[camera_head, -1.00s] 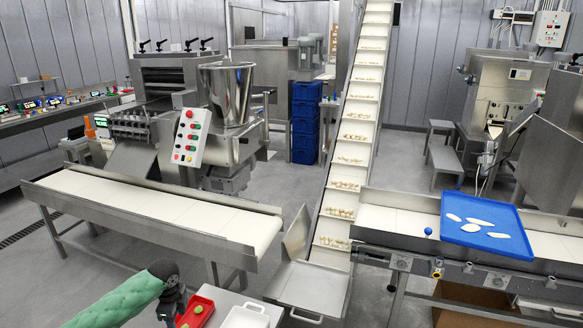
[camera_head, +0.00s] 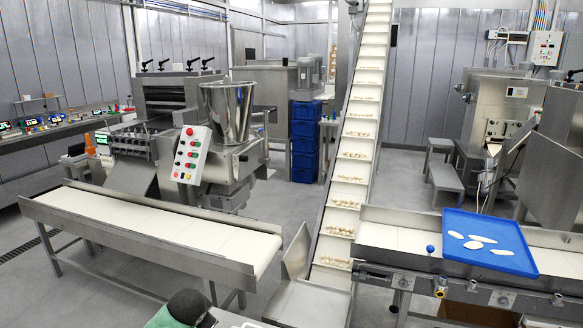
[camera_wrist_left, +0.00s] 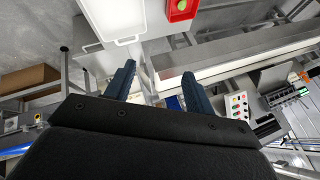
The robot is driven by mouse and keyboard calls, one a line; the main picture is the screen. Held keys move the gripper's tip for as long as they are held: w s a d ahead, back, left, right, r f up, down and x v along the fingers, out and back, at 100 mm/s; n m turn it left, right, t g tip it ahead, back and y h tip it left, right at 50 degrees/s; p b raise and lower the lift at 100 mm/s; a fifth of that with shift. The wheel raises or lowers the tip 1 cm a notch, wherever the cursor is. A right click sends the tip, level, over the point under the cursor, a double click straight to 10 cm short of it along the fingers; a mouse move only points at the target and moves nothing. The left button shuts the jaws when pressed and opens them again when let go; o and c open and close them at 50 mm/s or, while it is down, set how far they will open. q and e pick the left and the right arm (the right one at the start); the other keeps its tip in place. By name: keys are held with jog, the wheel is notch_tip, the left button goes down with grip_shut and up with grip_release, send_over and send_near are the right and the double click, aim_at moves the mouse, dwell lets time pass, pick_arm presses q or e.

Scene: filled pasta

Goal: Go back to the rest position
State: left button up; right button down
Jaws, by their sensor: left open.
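My left gripper (camera_wrist_left: 158,72) shows in the left wrist view with its two dark blue fingers spread apart. Nothing is between the fingers. In the head view, only the dark wrist and a bit of the green-sleeved forearm of my left arm show at the bottom edge; its fingers cannot be made out there. A red tray (camera_wrist_left: 193,13) with a green piece in it and a white tray (camera_wrist_left: 128,38) lie beyond the fingertips at the top of the left wrist view. My right arm and gripper are in neither view.
A pale-belted conveyor (camera_head: 150,230) runs across the left. A steep inclined conveyor (camera_head: 355,150) with small pieces rises in the middle. A blue tray (camera_head: 455,222) with several white flat pieces lies over the right conveyor (camera_head: 395,236). Blue crates (camera_head: 305,140) stand behind. Grey floor separates the machines.

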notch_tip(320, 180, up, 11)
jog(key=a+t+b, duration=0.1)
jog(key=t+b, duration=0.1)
jog(key=b, duration=0.2)
pick_arm(q)
jog(key=s+d+f+n+g+b, duration=0.1)
jog(key=s+d+f+g, duration=0.1)
jog(key=s+f, duration=0.8)
jog(key=s+d+f+n+g+h+b, duration=0.1)
jog(key=s+d+f, duration=0.3)
jog(key=s+f, duration=0.6)
jog(key=s+d+f+n+g+h+b, duration=0.1)
jog(key=s+d+f+n+g, duration=0.1)
jog(key=s+f, duration=0.9)
jog(key=s+d+n, duration=0.1)
jog(key=s+d, duration=0.1)
jog(key=s, duration=0.7)
jog(key=shift+s+g+b, duration=0.3)
jog(key=shift+s+g, duration=0.05)
jog(key=shift+g, duration=0.05)
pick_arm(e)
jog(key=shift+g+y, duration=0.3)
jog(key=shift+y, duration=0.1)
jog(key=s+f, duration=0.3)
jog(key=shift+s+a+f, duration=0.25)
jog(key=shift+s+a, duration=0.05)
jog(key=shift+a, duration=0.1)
